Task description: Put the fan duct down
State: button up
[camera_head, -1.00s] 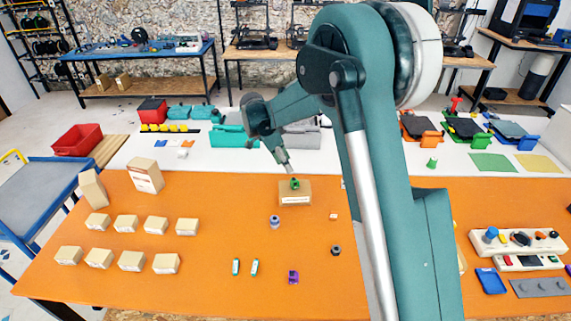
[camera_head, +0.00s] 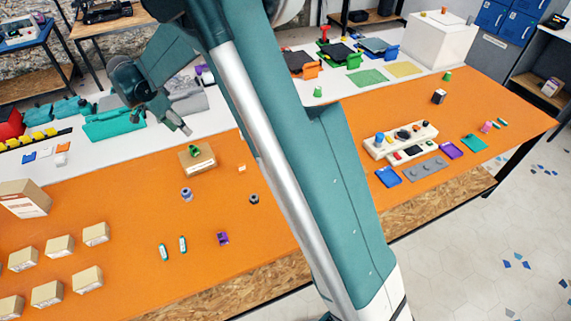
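My gripper (camera_head: 186,129) hangs at the left of my arm, pointing down, just above and behind a small cardboard box (camera_head: 198,165) on the orange table. A small green part (camera_head: 195,153) shows on top of the box, and I cannot tell for sure whether it is the fan duct. A gap shows between the gripper tip and this green part. The gripper is small here, so its fingers and anything between them cannot be made out.
On the orange table (camera_head: 330,160) stand a grey-blue spool-like part (camera_head: 187,194), a dark nut-like part (camera_head: 254,199), a purple part (camera_head: 223,239) and two small green-white tubes (camera_head: 173,248). Several cardboard boxes (camera_head: 60,246) stand at left. A white panel with knobs (camera_head: 401,140) lies at right.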

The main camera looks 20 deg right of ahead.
jog(key=s+d+r+n+t+y, duration=0.1)
jog(key=s+d+r+n, duration=0.2)
jog(key=s+d+r, duration=0.6)
jog(key=s+d+r+n+t+y, duration=0.1)
jog(key=s+d+r+n, duration=0.2)
jog(key=s+d+r, duration=0.6)
jog(key=s+d+f+n+t, duration=0.1)
jog(key=s+n, duration=0.1)
jog(key=s, duration=0.7)
jog(key=s+d+f+n+t+y, duration=0.1)
jog(key=s+d+f+n, duration=0.1)
jog(key=s, duration=0.6)
jog(key=s+d+f+n+t, duration=0.1)
jog(key=s+d+n, duration=0.1)
jog(key=s, duration=0.7)
jog(key=shift+s+f+n+y, duration=0.3)
jog(key=shift+s+y, duration=0.05)
jog(key=shift+y, duration=0.05)
